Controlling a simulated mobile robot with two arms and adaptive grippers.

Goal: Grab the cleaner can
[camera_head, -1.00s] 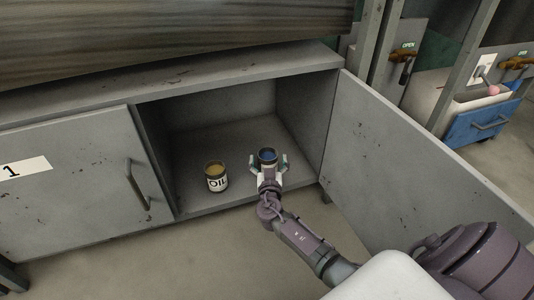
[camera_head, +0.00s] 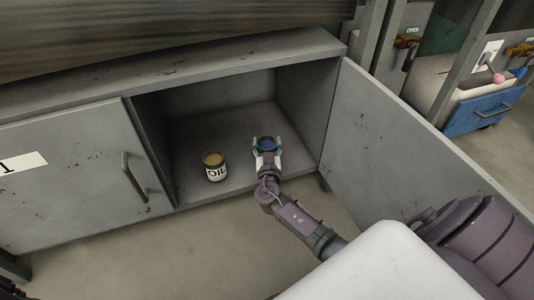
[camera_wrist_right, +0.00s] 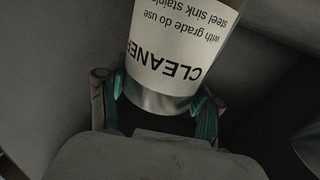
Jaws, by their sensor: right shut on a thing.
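The cleaner can (camera_head: 267,143) has a blue top and stands inside the open cabinet, right of the oil can. In the right wrist view the cleaner can (camera_wrist_right: 175,55) shows a white label reading "CLEANER". My right gripper (camera_head: 268,147) is shut on the cleaner can, with one finger on each side. Its green-padded fingers (camera_wrist_right: 158,105) flank the can's metal end in the right wrist view. I cannot tell whether the can touches the shelf.
An oil can (camera_head: 214,167) stands left of the cleaner can on the cabinet floor (camera_head: 190,192). The open door (camera_head: 400,150) is at the right, close to my arm. A closed door (camera_head: 75,170) is at the left. A blue drawer (camera_head: 483,112) is farther right.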

